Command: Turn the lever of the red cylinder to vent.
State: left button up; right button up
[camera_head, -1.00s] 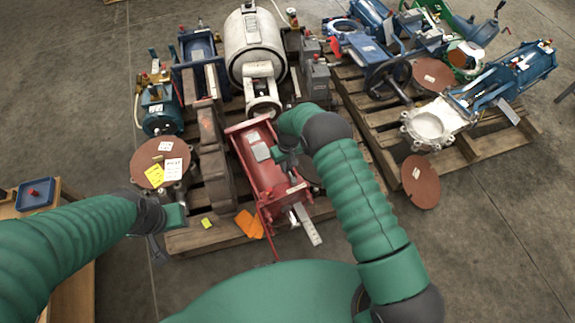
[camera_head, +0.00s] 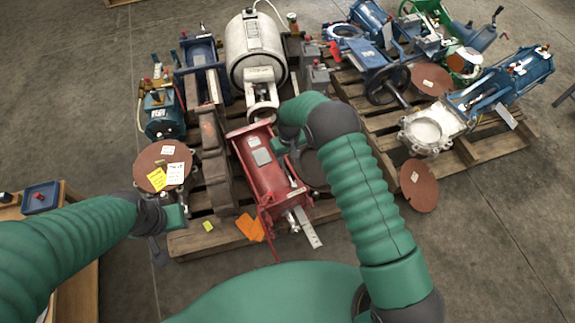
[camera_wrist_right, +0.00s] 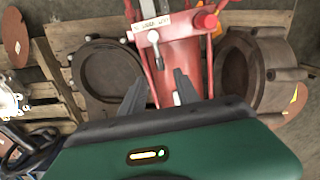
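The red cylinder (camera_head: 262,168) lies on the near pallet in the head view, with a pale label on top. In the right wrist view the red cylinder (camera_wrist_right: 183,60) runs up the middle. A silver lever (camera_wrist_right: 155,48) with a rounded end hangs below a white label strip (camera_wrist_right: 150,23); its print is unreadable. My right gripper (camera_wrist_right: 160,88) is open, with its dark fingers apart over the cylinder.
A red knob (camera_wrist_right: 206,20) sits beside the label strip. A brown flanged casting (camera_head: 215,160) stands close left of the cylinder. A white tank (camera_head: 255,50) is behind. A second loaded pallet (camera_head: 470,155) is at right. Bare floor lies in front.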

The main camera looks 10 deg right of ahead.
notch_tip(320, 180, up, 9)
jog(key=p, duration=0.1)
jog(key=shift+p, duration=0.4)
jog(key=shift+d+r, duration=0.1)
jog(key=shift+r, duration=0.05)
